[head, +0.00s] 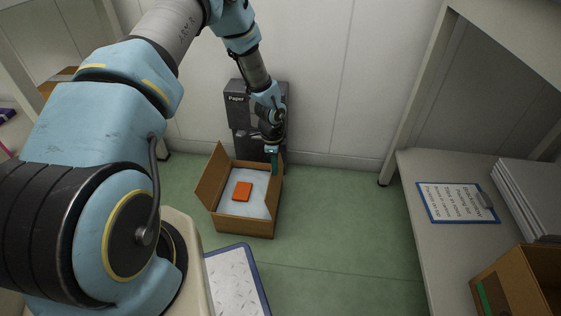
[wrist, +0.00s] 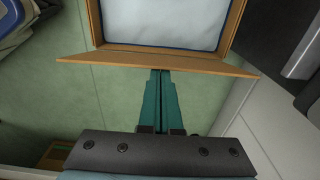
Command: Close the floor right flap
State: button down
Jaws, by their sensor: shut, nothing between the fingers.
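An open cardboard box (head: 246,226) stands on the floor, seen from above in the head view. It also shows at the top of the wrist view (wrist: 97,25). Its right flap (wrist: 110,60) stands out from the box's right side, seen almost edge-on. My gripper (head: 274,160) is low at the box's right rear corner. In the wrist view its teal fingers (wrist: 161,75) are together and empty, with their tips at the flap's outer edge. I cannot tell whether they touch it. The left flap (head: 212,179) stands open, leaning outward.
An orange block (head: 242,191) lies on the white filling (head: 260,185) in the box. A dark "Paper" bin (head: 237,113) stands close behind, against the wall. A blue-edged board (head: 268,296) lies in front. A desk (head: 415,160) stands right, with clear green floor (head: 335,215) between.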

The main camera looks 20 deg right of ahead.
jog(key=shift+g+h, duration=0.3)
jog(key=shift+h, duration=0.3)
jog(key=w+a+f, duration=0.1)
jog(key=a+f, duration=0.1)
jog(key=a, duration=0.1)
jog(key=w+a+f, duration=0.2)
jog(key=a, duration=0.1)
jog(key=w+a+f, duration=0.2)
jog(key=a+f, duration=0.1)
jog(key=shift+f+p, duration=0.1)
jog(key=shift+p, duration=0.3)
jog(key=shift+w+a+f+b, duration=0.15)
jog(key=shift+f+b, duration=0.15)
jog(key=shift+f, duration=0.3)
jog(key=shift+s+a+f+b, duration=0.1)
jog(key=shift+a+f+b, duration=0.15)
jog(key=shift+f, duration=0.3)
jog(key=shift+w+a+f+b, duration=0.1)
jog(key=shift+f+b, duration=0.2)
jog(key=shift+f, duration=0.3)
jog(key=shift+d+r, duration=0.1)
jog(key=shift+r, duration=0.05)
jog(key=shift+d, duration=0.1)
